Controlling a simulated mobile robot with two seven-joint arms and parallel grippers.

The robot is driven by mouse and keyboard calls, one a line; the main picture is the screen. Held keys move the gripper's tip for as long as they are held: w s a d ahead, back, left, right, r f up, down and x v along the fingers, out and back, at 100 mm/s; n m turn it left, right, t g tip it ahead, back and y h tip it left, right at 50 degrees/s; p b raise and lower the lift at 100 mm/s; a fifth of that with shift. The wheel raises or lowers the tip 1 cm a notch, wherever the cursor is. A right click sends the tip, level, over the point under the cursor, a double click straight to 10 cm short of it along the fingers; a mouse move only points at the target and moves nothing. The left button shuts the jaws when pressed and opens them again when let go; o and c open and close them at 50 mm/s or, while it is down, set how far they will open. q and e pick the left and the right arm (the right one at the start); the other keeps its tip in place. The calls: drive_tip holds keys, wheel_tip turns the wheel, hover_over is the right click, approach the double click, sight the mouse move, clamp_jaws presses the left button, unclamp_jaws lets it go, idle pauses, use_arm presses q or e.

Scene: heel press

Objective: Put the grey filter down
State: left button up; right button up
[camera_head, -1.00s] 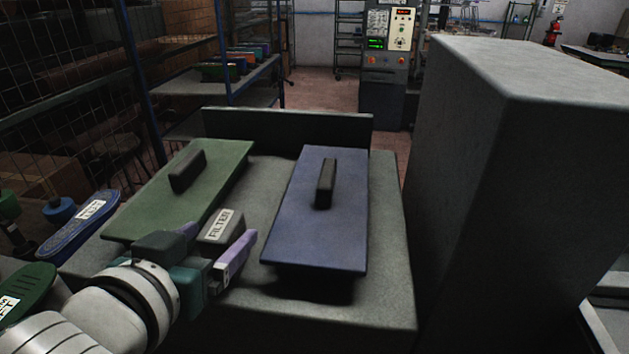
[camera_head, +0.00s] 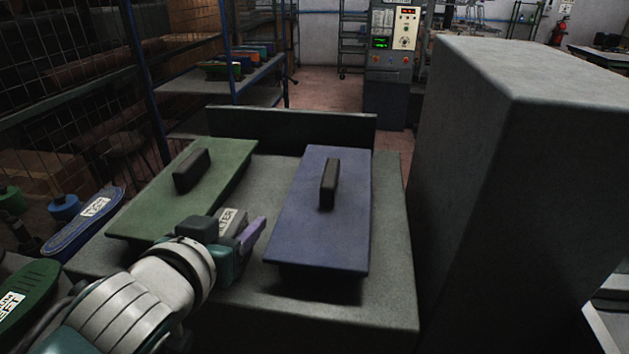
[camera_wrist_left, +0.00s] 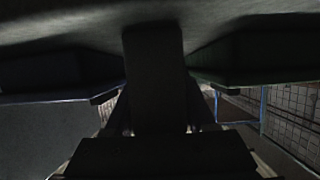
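The grey filter (camera_head: 234,217), a small block with a FILTER label, is in my left gripper (camera_head: 229,227) in the head view. It is over the grey table top (camera_head: 392,285), in the gap between the green lid and the blue lid. The gripper's purple right finger lies along its side; the hand hides much of the filter and the other finger. In the left wrist view the filter (camera_wrist_left: 153,65) is a dark block between the fingers, its far end at the table surface. Whether it touches the table I cannot tell. My right gripper is not in view.
The green lid (camera_head: 208,205) with a dark handle lies left of my gripper. The blue lid (camera_head: 322,235) lies close on its right. A low wall (camera_head: 290,129) closes the back. A tall grey block (camera_head: 510,180) stands right. Labelled insoles (camera_head: 75,230) lie left.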

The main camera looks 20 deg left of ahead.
use_arm(q)
clamp_jaws()
idle(0.3)
